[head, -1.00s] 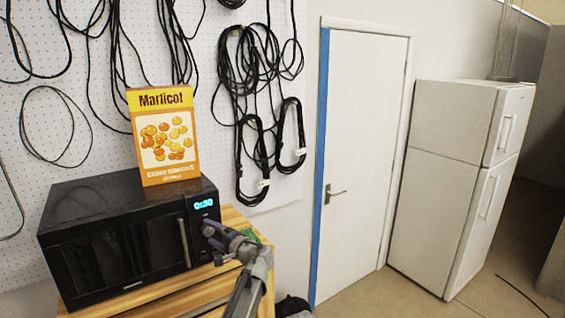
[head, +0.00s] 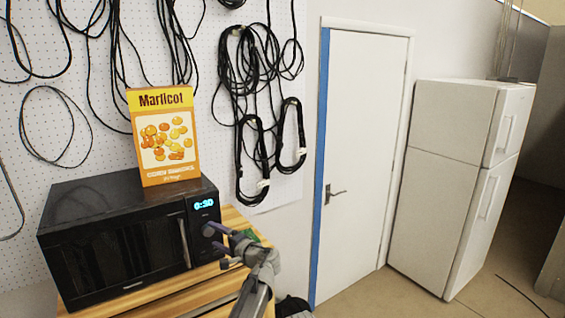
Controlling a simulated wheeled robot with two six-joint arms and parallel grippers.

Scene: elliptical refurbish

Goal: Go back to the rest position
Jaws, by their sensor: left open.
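My left gripper (head: 218,247) is open and empty, just in front of the right side of the black microwave (head: 118,245), near its control panel. Its arm comes up from the bottom edge of the view. The microwave door is shut and its display (head: 204,204) is lit blue, reading about 0:30. My right gripper is not in the view.
An orange and yellow Marticot box (head: 165,176) stands on the microwave. The microwave sits on a striped wooden stand (head: 190,297). Black cables hang on the pegboard behind. A white door (head: 362,160) and a white fridge (head: 440,190) stand to the right, with clear floor before them.

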